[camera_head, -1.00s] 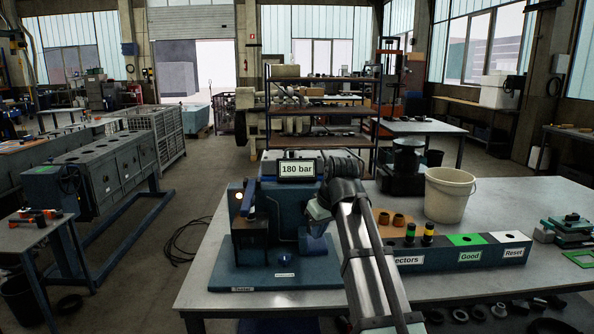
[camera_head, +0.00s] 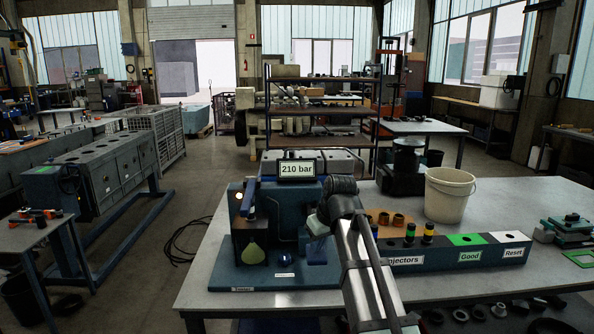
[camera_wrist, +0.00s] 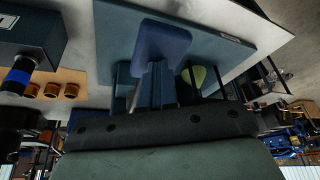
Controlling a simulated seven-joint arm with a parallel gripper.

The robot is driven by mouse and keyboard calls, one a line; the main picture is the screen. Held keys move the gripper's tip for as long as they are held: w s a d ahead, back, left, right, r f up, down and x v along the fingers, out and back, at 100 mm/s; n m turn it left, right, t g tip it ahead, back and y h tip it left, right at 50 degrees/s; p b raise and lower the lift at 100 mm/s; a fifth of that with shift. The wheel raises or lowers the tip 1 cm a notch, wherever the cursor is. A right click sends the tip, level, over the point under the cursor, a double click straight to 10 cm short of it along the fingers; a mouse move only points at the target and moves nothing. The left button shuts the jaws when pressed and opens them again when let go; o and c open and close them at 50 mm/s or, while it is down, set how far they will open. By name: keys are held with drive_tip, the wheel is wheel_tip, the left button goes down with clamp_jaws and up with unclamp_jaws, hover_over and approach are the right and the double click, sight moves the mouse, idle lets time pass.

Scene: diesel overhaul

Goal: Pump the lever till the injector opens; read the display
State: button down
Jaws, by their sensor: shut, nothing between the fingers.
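The blue tester (camera_head: 270,267) stands on the bench, and its display (camera_head: 297,169) reads 210 bar. A yellow-green cone (camera_head: 253,254) shows below the injector mount (camera_head: 247,200) at the tester's left; it also shows in the wrist view (camera_wrist: 196,77). The lever's blue pad (camera_head: 317,251) is at the tester's right front, and in the wrist view the pad (camera_wrist: 162,38) lies at my fingertips. My gripper (camera_head: 318,226) is shut and empty, right at the pad; contact is hard to make out. In the wrist view my gripper (camera_wrist: 156,72) partly hides the tester.
A rack (camera_head: 455,254) labelled Injectors, Good and Reset lies to the right, with two banded injectors (camera_head: 419,233) standing in its left part. Brown cups (camera_head: 390,219) and a white bucket (camera_head: 449,195) stand behind it. The bench's right side has free room.

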drive_tip(key=shift+w+f, duration=0.15)
drive_tip(key=shift+f, duration=1.75)
drive_tip(key=shift+s+r, duration=0.2)
drive_tip(key=shift+r, duration=1.85)
drive_tip(key=shift+s+r, duration=0.2)
drive_tip(key=shift+r, duration=1.8)
drive_tip(key=shift+r, duration=2)
